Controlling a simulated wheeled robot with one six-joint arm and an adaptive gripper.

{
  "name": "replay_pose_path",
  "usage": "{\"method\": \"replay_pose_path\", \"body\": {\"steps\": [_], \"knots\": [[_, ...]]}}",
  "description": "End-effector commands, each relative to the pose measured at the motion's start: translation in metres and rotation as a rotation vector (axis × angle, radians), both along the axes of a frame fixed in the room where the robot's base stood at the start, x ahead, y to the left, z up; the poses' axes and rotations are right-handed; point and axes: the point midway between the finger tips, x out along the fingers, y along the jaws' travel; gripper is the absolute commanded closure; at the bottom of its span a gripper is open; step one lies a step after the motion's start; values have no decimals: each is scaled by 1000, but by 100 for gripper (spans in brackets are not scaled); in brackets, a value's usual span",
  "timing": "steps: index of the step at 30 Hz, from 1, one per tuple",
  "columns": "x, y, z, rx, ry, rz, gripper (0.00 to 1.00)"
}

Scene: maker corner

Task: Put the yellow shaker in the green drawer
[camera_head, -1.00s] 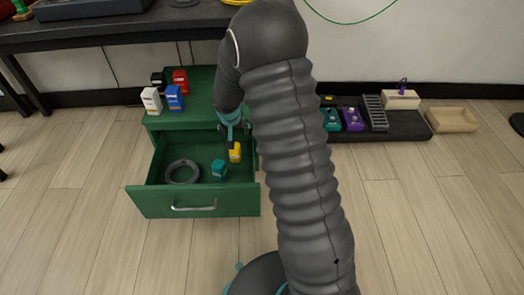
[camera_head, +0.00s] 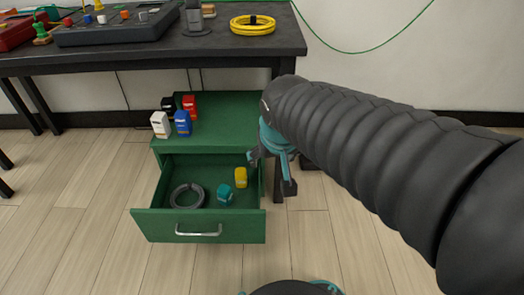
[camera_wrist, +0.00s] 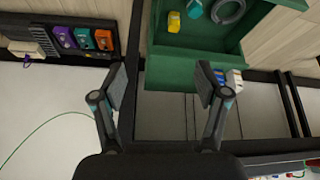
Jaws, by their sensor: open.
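The yellow shaker (camera_head: 241,177) lies inside the open green drawer (camera_head: 198,226), toward its right side; it also shows in the wrist view (camera_wrist: 174,22). In the drawer with it are a teal shaker (camera_head: 225,193) and a dark grey ring (camera_head: 187,196). My gripper (camera_wrist: 162,85) is open and empty in the wrist view, its two fingers spread apart with nothing between them. In the head view it is beside the cabinet's right side, partly hidden by my arm, and apart from the yellow shaker.
On the green cabinet top (camera_head: 232,120) stand white (camera_head: 160,124), blue (camera_head: 183,122), red (camera_head: 190,104) and black (camera_head: 168,104) containers. The dark workbench (camera_head: 150,58) overhangs behind, with a yellow cable coil (camera_head: 253,26). Floor in front of the drawer is clear.

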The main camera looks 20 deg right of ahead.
Motion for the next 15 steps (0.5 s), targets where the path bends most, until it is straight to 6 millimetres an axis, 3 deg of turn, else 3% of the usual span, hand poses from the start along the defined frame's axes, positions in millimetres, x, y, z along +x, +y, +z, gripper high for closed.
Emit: {"method": "replay_pose_path", "body": {"steps": [1, 6, 10, 15], "knots": [[-17, 2, 5, 6, -11, 15, 26], [-62, 9, 8, 19, -21, 71, 26], [-82, 13, 7, 25, -25, 101, 26], [-91, 15, 6, 28, -25, 116, 26]]}}
